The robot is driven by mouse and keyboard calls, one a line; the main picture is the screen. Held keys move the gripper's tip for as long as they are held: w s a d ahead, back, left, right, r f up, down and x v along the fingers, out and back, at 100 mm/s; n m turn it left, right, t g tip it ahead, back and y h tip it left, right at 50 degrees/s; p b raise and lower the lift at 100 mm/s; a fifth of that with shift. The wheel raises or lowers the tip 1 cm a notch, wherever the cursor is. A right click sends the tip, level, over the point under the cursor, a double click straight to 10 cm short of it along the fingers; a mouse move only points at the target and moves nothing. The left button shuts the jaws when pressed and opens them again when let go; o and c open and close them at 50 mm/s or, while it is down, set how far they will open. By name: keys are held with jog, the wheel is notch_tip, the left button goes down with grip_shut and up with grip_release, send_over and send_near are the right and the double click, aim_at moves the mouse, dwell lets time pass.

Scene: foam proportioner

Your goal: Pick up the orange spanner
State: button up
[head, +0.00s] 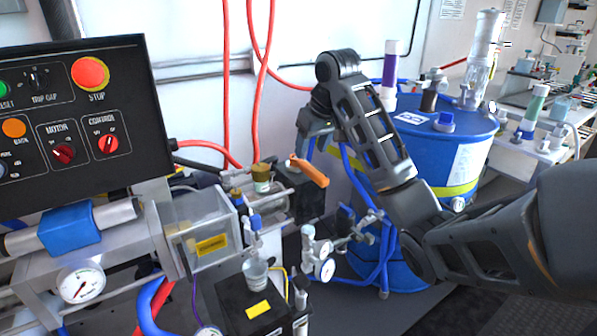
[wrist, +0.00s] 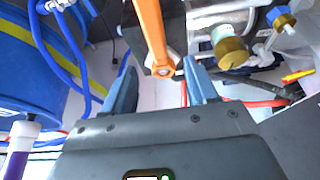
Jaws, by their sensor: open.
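The orange spanner (head: 310,171) rests over the top of a black block on the machine in the head view, its orange handle sticking out to the right. In the wrist view the spanner (wrist: 151,30) comes down from the top edge. Its ringed end shows between the tips of my gripper (wrist: 162,66), with a gap on each side. My gripper is open and empty. In the head view my gripper (head: 312,143) points down just above the spanner; its fingers are partly hidden there.
A blue drum (head: 455,150) with fittings on top stands right of my arm. A black control panel (head: 80,115) is at the left. Red hoses (head: 262,75) hang behind the machine. A brass-capped fitting (head: 262,178) stands close left of the spanner, and gauges (head: 325,262) sit below.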

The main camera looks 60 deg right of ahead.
aim_at(304, 163)
jog(key=shift+b+x, duration=0.6)
jog(key=shift+x, duration=2.5)
jog(key=shift+w+d+r, duration=0.1)
jog(key=shift+d, duration=0.05)
grip_shut()
jog(key=shift+r, duration=0.5)
jog(key=r, duration=0.3)
jog(key=shift+s+d+r, duration=0.2)
jog(key=shift+d+r, duration=0.05)
jog(key=shift+d, duration=0.05)
jog(key=s+d+r+p, duration=0.2)
jog(key=s+d+r, duration=0.4)
jog(key=s+d, duration=0.1)
jog(key=shift+d+r, duration=0.25)
jog(key=shift+d, duration=0.35)
jog(key=shift+s, duration=0.15)
